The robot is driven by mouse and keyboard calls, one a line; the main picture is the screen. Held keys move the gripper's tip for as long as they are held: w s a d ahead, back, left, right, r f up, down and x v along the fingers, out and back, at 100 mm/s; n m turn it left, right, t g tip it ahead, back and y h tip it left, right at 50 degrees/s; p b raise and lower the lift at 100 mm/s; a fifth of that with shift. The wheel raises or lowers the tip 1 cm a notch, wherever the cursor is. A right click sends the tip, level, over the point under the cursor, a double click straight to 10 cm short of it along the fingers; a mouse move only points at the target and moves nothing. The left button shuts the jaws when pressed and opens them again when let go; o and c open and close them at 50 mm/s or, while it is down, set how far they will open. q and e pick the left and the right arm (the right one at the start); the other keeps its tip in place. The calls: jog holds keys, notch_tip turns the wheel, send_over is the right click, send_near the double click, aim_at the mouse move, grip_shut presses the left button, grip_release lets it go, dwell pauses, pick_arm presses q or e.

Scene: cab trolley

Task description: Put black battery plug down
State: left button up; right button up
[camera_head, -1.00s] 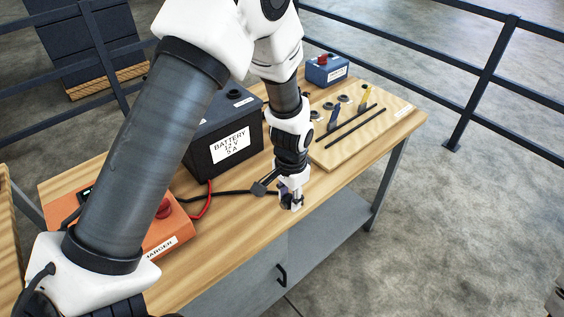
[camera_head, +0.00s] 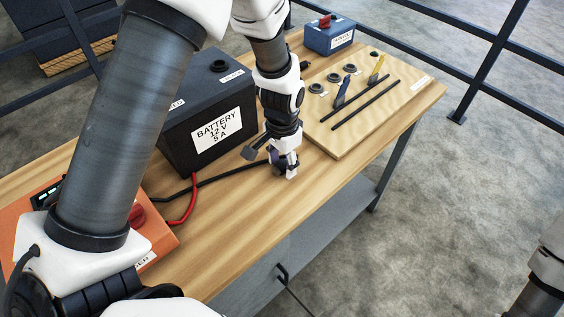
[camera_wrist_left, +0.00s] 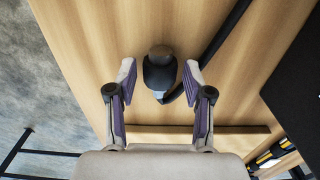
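The black battery plug (camera_wrist_left: 158,72) lies on or just above the wooden tabletop, with its black cable running off to the upper right in the left wrist view. My left gripper (camera_wrist_left: 158,78) is open, with one finger on each side of the plug and a visible gap to each. In the head view my left gripper (camera_head: 284,167) is low at the table's front edge area, right of the battery (camera_head: 208,118), and largely hides the plug. A black cable (camera_head: 225,178) runs left from there across the table. My right gripper is out of view.
The orange charger (camera_head: 165,243) is at the left, partly behind my arm. A red cable (camera_head: 188,208) curves by the battery. A wooden board (camera_head: 340,140) with tools and rods lies right of my gripper. A blue box (camera_head: 330,38) stands at the far end.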

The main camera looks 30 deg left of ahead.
aim_at(283, 164)
pick_arm(q)
jog(key=shift+s+d+r, duration=0.15)
jog(key=shift+s, duration=0.05)
notch_tip(283, 164, up, 12)
jog(key=shift+b, duration=0.35)
dwell(0.4)
